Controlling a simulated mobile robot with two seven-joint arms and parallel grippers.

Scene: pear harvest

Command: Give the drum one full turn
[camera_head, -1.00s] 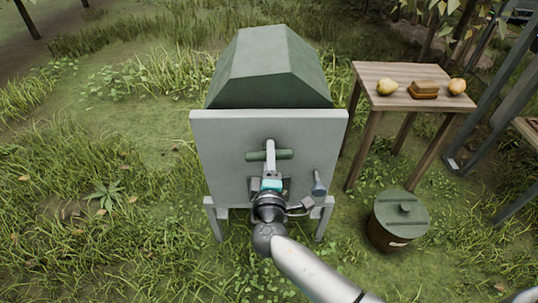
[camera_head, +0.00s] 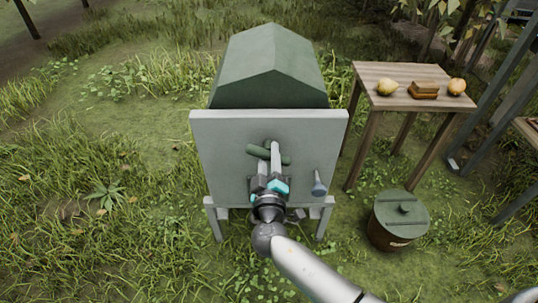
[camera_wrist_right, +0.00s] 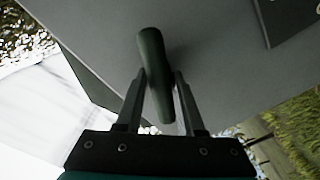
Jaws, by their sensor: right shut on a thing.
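The green faceted drum (camera_head: 268,88) sits behind a pale grey panel (camera_head: 225,165) on short legs. A green bar handle (camera_head: 257,151) is on the front of the panel, tilted with its left end higher. My right gripper (camera_head: 270,154) reaches it from below and is shut on the handle. In the right wrist view, the green handle (camera_wrist_right: 152,55) stands between the two fingers of the right gripper (camera_wrist_right: 160,78). My left gripper is not in view.
A grey knob (camera_head: 319,184) sticks out at the panel's lower right. A wooden table (camera_head: 372,75) with a pear (camera_head: 387,88), a brown block (camera_head: 424,90) and another fruit (camera_head: 457,86) stands at the right. A lidded brown bucket (camera_head: 390,232) is on the grass. Grass at the left is free.

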